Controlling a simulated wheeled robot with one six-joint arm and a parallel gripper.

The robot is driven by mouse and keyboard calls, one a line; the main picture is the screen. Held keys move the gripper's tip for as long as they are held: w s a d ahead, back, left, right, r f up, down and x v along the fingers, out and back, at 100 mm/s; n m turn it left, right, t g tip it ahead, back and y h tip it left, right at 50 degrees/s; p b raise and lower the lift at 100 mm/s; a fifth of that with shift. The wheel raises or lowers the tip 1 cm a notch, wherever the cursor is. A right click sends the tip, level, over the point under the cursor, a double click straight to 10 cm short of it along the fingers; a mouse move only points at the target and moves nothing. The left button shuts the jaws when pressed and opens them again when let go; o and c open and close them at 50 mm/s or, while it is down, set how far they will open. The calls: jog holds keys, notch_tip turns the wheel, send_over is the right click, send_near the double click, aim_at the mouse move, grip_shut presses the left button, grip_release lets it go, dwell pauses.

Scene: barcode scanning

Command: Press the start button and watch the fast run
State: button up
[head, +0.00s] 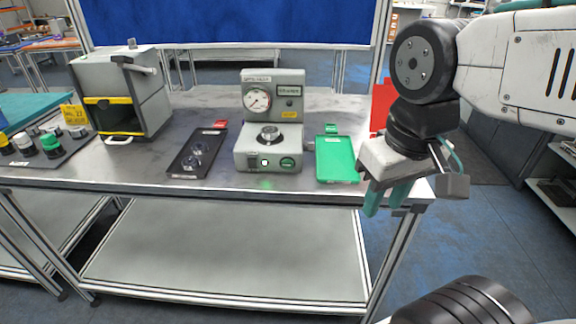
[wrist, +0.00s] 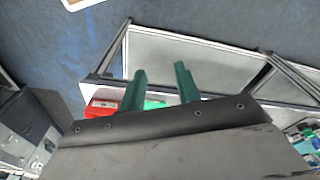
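A grey tester (head: 268,130) with a round dial gauge (head: 257,98) stands on the metal table. My gripper (head: 384,208) is right of the tester, off the table's front right corner, pointing down. Its two green fingers are apart and empty, as the wrist view (wrist: 160,76) also shows. The tester is not clearly visible in the wrist view.
A green tray (head: 337,160) lies right of the tester, and a black tray with small round parts (head: 180,170) lies left. A grey box machine with a lever (head: 121,95) stands further left. A red panel (head: 381,105) is behind my gripper. The space before the tester is clear.

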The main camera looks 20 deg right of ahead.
jog(key=shift+c, duration=0.3)
jog(key=c, duration=0.5)
jog(key=shift+w+a+f+g, duration=0.3)
jog(key=shift+f+g, duration=0.1)
grip_shut()
jog(key=w+a+f+n+t, duration=0.1)
jog(key=w+a+n, duration=0.2)
jog(key=w+n, duration=0.9)
jog(key=w+a+f+n+t+h, duration=0.1)
jog(key=w+a+n, duration=0.2)
jog(key=w+n, duration=0.9)
jog(key=shift+w+f+n, duration=0.2)
jog(key=shift+f+n, duration=0.2)
jog(key=shift+n, duration=3.2)
